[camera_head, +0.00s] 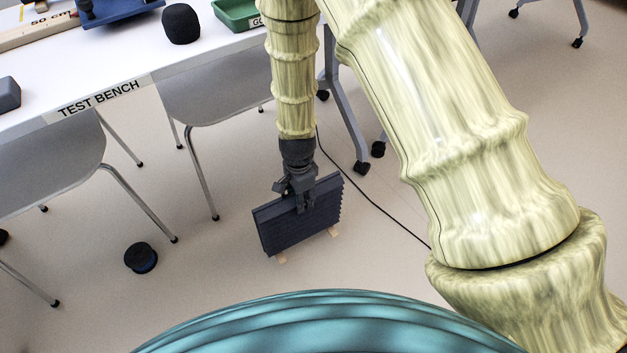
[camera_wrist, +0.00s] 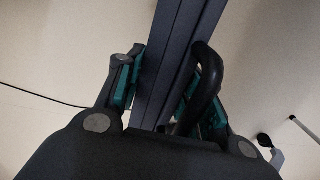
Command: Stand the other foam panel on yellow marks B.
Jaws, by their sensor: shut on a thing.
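A dark blue-grey foam panel (camera_head: 273,232) with a ridged side stands near upright just at or above the floor. My gripper (camera_head: 302,201) is shut on its upper edge from above. Two small pale tan pieces, one under the near corner (camera_head: 282,260) and one under the right end (camera_head: 333,232), show at its bottom. I cannot tell if they are feet or floor marks, or if the panel touches the floor. In the wrist view the panel's long edge (camera_wrist: 172,55) runs between my fingers, with a black curved handle-like part (camera_wrist: 208,85) beside it. No label B is readable.
A dark round object (camera_head: 141,258) lies on the floor. A black cable (camera_head: 375,205) runs right of the panel.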

